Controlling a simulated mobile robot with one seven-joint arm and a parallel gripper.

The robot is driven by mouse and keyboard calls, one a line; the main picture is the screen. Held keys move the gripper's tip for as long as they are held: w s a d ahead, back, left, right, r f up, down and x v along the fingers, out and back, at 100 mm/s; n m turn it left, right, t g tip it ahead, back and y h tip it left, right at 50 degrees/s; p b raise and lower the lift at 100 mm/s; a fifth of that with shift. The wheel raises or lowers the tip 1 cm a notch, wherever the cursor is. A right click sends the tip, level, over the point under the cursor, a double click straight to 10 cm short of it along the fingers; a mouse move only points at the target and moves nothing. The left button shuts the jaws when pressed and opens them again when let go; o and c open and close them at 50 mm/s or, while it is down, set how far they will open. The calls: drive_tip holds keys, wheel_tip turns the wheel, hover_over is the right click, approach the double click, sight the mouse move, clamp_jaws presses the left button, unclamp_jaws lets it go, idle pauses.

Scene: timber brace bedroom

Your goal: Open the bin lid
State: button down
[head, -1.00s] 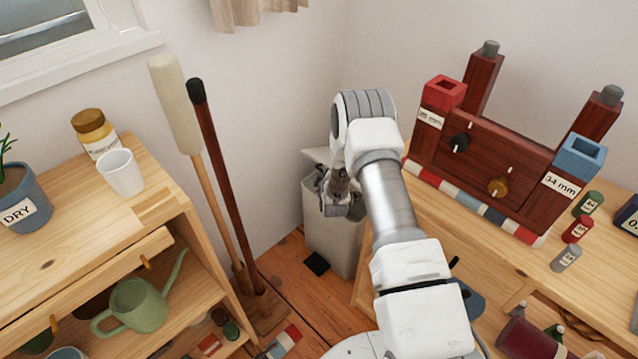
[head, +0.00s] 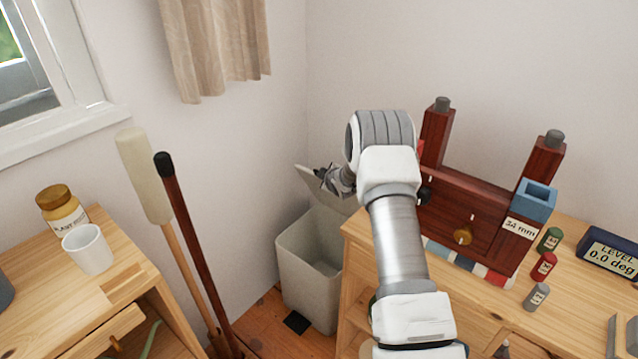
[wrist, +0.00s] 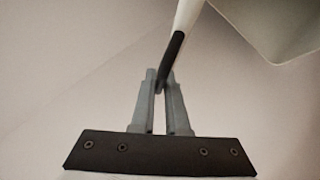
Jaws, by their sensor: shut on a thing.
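The pale grey bin (head: 305,282) stands on the floor in the corner, beside the wooden bench, and its open inside shows. Its lid (head: 318,186) is tilted up steeply at the back of the bin. My gripper (head: 332,181) is at the lid's raised edge, partly hidden by my own arm. In the wrist view my fingers (wrist: 163,86) are close together on the lid's edge (wrist: 184,20), which is seen edge-on with a dark strip. Part of the bin (wrist: 275,22) shows at the upper right there. A black pedal (head: 297,322) is at the bin's foot.
A wooden bench (head: 362,234) with a dark red wooden frame (head: 487,215) stands close right of the bin. A long-handled mallet (head: 146,175) and a dark pole (head: 190,240) lean at left. Walls are close behind the bin.

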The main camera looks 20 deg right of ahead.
drive_tip(key=shift+w+d+r, duration=0.1)
drive_tip(key=shift+w+r, duration=0.05)
drive_tip(key=c, duration=0.9)
unclamp_jaws()
drive_tip(key=shift+s+a+f+n+t+h+b, duration=0.4)
drive_tip(key=shift+s+a+f+b, duration=1.6)
drive_tip(key=shift+f, duration=2.35)
drive_tip(key=shift+s+a+f+n+t+h+b, duration=0.4)
drive_tip(key=shift+s+a+f+b, duration=0.7)
drive_tip(key=shift+a+f, duration=2.45)
drive_tip(key=shift+s+a+f+n+t+h+b, duration=0.35)
drive_tip(key=shift+s+a+f+b, duration=1.2)
drive_tip(key=shift+f, duration=3.55)
drive_tip(key=shift+s+t, duration=0.15)
drive_tip(key=shift+t, duration=0.1)
